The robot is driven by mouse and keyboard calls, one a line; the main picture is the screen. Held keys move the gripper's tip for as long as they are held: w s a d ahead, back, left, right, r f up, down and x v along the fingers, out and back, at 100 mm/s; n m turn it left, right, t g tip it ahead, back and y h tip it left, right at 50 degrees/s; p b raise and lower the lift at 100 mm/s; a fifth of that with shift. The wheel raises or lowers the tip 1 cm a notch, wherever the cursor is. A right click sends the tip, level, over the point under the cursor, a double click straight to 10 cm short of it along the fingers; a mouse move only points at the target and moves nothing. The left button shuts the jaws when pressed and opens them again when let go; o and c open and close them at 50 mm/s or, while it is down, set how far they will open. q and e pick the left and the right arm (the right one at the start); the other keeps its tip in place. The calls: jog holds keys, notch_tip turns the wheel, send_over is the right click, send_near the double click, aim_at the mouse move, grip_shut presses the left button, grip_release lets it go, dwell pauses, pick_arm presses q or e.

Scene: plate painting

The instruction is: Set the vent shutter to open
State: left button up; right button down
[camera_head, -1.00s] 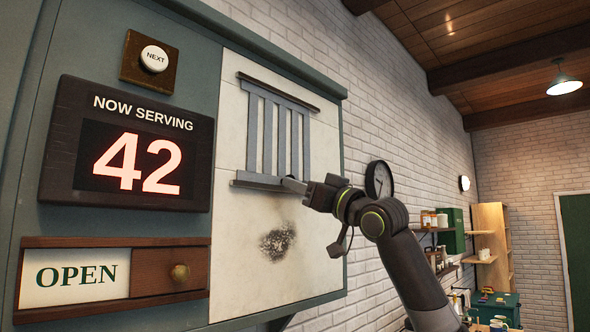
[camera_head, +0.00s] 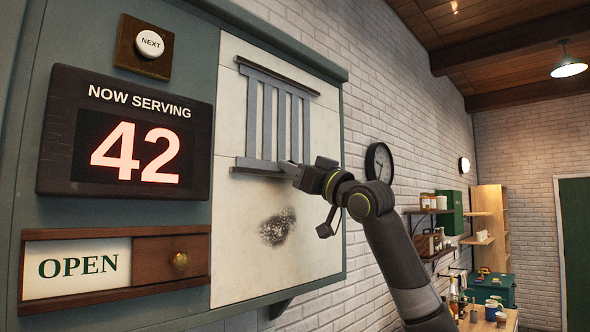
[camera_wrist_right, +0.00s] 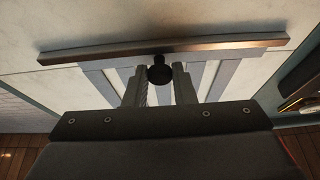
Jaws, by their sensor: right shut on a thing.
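The vent shutter (camera_head: 267,125) is a grey slatted grille on the white panel of the wall board. Pale gaps show between its upright slats. It runs between a dark top rail (camera_head: 278,75) and a grey bottom rail (camera_head: 258,165). My right gripper (camera_head: 286,167) is at the right part of the bottom rail. In the right wrist view, its two fingers (camera_wrist_right: 159,84) are on either side of a small dark round knob (camera_wrist_right: 160,73) by the rail (camera_wrist_right: 200,46), and are shut on it. My left gripper is not in view.
A "NOW SERVING 42" display (camera_head: 125,135), a NEXT button (camera_head: 150,44) and an OPEN sign with a sliding wooden cover (camera_head: 150,258) are on the board's left. A dark smudge (camera_head: 278,227) marks the panel below the vent. Shelves and a table stand far right.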

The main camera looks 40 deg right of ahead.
jog(key=shift+a+f, duration=0.1)
jog(key=shift+a, duration=1.15)
jog(key=c, duration=1.5)
grip_release()
jog(key=shift+o, duration=1.3)
jog(key=shift+s+a, duration=0.1)
jog(key=shift+a, duration=0.05)
jog(key=shift+s+f+b, duration=0.15)
jog(key=shift+s+b, duration=0.05)
jog(key=shift+b, duration=0.2)
jog(key=b+v, duration=1.2)
jog(key=v, duration=0.4)
jog(key=shift+s, duration=0.5)
